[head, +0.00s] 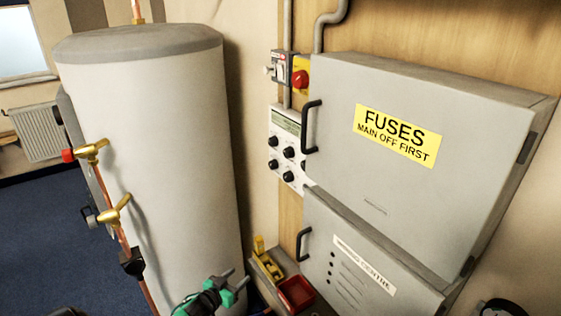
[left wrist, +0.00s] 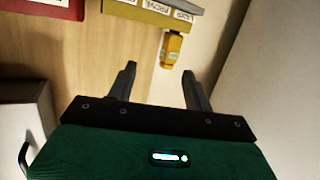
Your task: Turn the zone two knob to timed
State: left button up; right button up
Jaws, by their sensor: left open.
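The control panel (head: 280,118) is a white plate on the wooden board, left of the fuse box. It has a small display at the top and several black knobs below. The middle-left knob (head: 272,164) and the middle-right knob (head: 288,152) show, but their labels are too small to read. I cannot tell which is zone two or where it points. My left gripper (head: 236,278) is low in front of the white cylinder, well below the panel. It is open and empty in the left wrist view (left wrist: 159,78). My right gripper does not show.
The grey fuse box (head: 340,120) and lower cabinet (head: 345,245) have black handles and stand right of the panel. A red tray (head: 296,293) and a yellow tool (head: 265,262) lie below. The tall white cylinder (head: 160,150) with brass valves stands left. A red-yellow switch (head: 300,78) sits above.

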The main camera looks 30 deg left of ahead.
pick_arm(q)
jog(key=w+r+m+t+h, duration=0.1)
jog(key=w+r+t+h, duration=0.1)
jog(key=r, duration=0.8)
jog(key=w+r+m+t+h, duration=0.1)
jog(key=w+r+t, duration=0.15)
jog(key=r, duration=0.75)
jog(key=m+h+p, duration=0.2)
jog(key=m+h, duration=0.2)
jog(key=h, duration=0.2)
send_near(286, 155)
jog(key=shift+n, duration=0.3)
jog(key=p+x, duration=0.5)
jog(key=x, duration=0.2)
jog(key=shift+w+a+p, duration=0.1)
jog(key=shift+a+p, duration=0.05)
jog(key=shift+p, duration=0.15)
jog(key=shift+w+d+r, duration=0.2)
jog(key=shift+w+d, duration=0.1)
jog(key=shift+w, duration=0.3)
jog(key=c, duration=1)
